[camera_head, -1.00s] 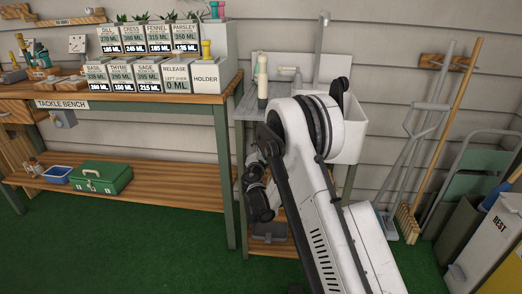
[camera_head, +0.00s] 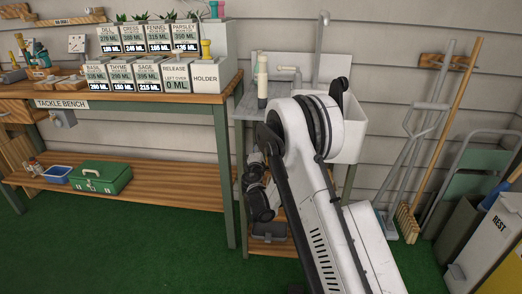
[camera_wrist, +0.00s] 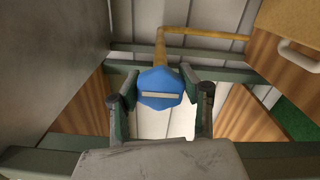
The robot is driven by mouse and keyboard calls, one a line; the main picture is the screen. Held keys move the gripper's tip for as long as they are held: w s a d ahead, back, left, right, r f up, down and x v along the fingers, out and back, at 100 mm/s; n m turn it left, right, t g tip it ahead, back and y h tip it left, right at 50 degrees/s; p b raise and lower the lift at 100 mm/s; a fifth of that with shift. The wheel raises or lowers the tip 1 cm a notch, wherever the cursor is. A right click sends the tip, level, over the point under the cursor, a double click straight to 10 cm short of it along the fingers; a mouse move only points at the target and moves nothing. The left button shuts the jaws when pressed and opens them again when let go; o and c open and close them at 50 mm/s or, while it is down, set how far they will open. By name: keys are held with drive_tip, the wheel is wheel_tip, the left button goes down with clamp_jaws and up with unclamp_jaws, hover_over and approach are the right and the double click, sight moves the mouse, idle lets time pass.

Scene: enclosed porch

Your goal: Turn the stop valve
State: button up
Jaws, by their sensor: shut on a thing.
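The stop valve has a blue faceted handle (camera_wrist: 160,84) with a pale bar across its face, level in the wrist view. A copper-coloured pipe (camera_wrist: 200,32) runs up behind it and bends right. My gripper (camera_wrist: 161,90) has one finger on each side of the blue handle and is shut on it. In the head view the valve and my gripper's fingers are hidden behind my arm, under the sink stand.
Green frame bars (camera_wrist: 215,62) and wooden panels (camera_wrist: 245,118) close in around the valve. In the head view, a white sink (camera_head: 352,130) stands above, the tackle bench (camera_head: 140,97) is at left, and a broom (camera_head: 440,140) leans at right.

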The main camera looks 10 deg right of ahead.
drive_tip(key=o, duration=1.2)
drive_tip(key=shift+s, duration=0.15)
drive_tip(key=v, duration=1.1)
drive_tip(key=shift+s+a, duration=0.25)
drive_tip(key=shift+s, duration=0.1)
